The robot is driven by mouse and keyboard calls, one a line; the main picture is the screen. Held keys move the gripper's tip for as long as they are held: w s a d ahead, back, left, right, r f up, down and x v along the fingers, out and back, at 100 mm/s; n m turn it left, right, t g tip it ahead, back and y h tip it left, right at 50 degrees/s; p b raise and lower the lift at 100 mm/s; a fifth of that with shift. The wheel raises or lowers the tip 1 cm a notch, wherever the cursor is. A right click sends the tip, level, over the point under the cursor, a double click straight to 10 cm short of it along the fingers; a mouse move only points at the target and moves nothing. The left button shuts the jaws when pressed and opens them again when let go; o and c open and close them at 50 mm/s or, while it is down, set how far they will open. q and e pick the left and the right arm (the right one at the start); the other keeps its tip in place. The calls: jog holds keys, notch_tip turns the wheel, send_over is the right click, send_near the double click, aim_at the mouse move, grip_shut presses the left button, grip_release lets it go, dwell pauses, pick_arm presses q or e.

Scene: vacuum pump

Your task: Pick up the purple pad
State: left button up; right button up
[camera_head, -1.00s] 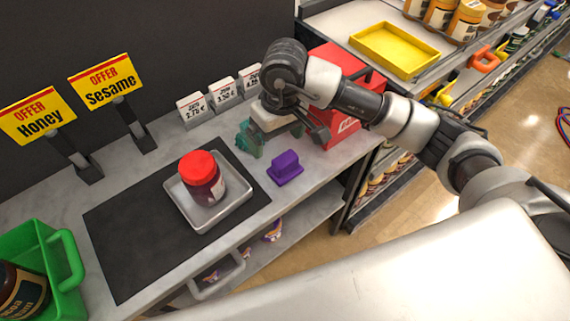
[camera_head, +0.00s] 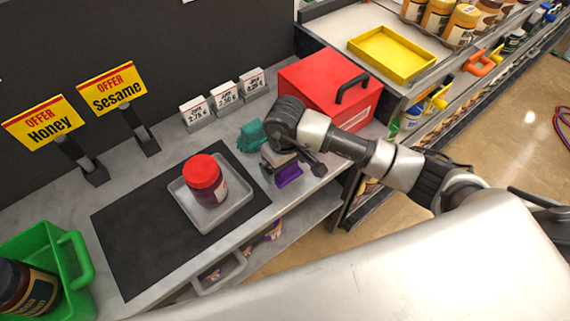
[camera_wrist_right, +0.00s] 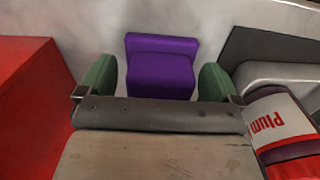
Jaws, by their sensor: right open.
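The purple pad (camera_head: 288,176) stands on the grey counter, right of the black mat, partly hidden by my right gripper (camera_head: 293,168) in the head view. In the right wrist view the purple pad (camera_wrist_right: 161,68) lies between the two green fingertips of my right gripper (camera_wrist_right: 158,82), a little beyond them. The gripper is open, with a finger at each side of the pad and nothing held. My left gripper is not in view.
A grey tray (camera_head: 237,207) with a red-lidded jar (camera_head: 205,180) sits on the black mat (camera_head: 135,250). A teal object (camera_head: 251,137) stands behind the gripper. A red toolbox (camera_head: 318,88) is close behind it. A green crate (camera_head: 75,285) is at far left.

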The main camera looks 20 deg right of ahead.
jog(key=shift+f, duration=0.2)
jog(key=c, duration=1)
jog(key=shift+r, duration=0.15)
jog(key=shift+w+r, duration=0.1)
jog(key=shift+r, duration=0.15)
jog(key=r+b, duration=0.2)
jog(key=r, duration=0.1)
jog(key=shift+d+r, duration=0.25)
jog(key=shift+d, duration=0.1)
jog(key=s+d+r+b, duration=0.2)
jog(key=s+d+r, duration=0.4)
jog(key=d, duration=0.3)
jog(key=shift+d+r+b, duration=0.15)
jog(key=shift+r+b, duration=0.25)
